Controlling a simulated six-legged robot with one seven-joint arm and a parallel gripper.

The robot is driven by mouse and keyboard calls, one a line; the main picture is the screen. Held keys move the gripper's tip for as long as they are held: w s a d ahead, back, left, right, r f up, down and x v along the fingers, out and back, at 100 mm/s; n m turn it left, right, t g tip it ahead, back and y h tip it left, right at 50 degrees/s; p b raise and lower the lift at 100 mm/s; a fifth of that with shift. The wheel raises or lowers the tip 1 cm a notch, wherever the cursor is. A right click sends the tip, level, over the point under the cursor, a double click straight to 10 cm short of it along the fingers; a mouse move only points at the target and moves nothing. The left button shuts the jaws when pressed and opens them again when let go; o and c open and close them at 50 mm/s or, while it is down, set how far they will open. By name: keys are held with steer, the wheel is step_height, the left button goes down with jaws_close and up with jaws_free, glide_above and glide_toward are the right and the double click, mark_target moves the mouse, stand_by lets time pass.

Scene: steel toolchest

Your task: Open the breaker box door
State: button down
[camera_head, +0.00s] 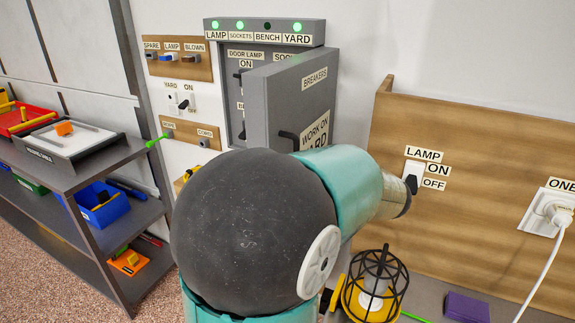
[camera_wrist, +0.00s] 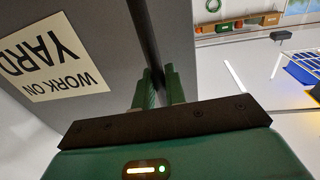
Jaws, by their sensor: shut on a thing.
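The grey breaker box (camera_head: 230,110) is on the wall in the head view. Its door (camera_head: 268,100), labelled BREAKERS and WORK ON YARD, stands partly open, swung out to the right, and switches show inside. The door's black handle (camera_head: 288,136) is partly hidden behind my arm. In the wrist view the door (camera_wrist: 85,25) fills the left side with its label upside down. My gripper (camera_wrist: 158,90) has its green fingers shut on the black handle bar (camera_wrist: 143,35). The gripper is hidden by my arm in the head view.
A wooden panel (camera_head: 480,150) with a lamp switch (camera_head: 413,174) and a plugged-in socket (camera_head: 549,212) is at right. A caged lamp (camera_head: 375,285) and purple block (camera_head: 466,307) sit below it. A shelf (camera_head: 95,180) with bins stands at left.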

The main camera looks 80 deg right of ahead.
steer(key=shift+s+d, duration=0.2)
steer(key=shift+s, duration=0.2)
steer(key=c, duration=1.8)
jaws_free()
steer(key=shift+d, duration=0.15)
steer(key=shift+w+a, duration=0.1)
steer(key=shift+a, duration=0.1)
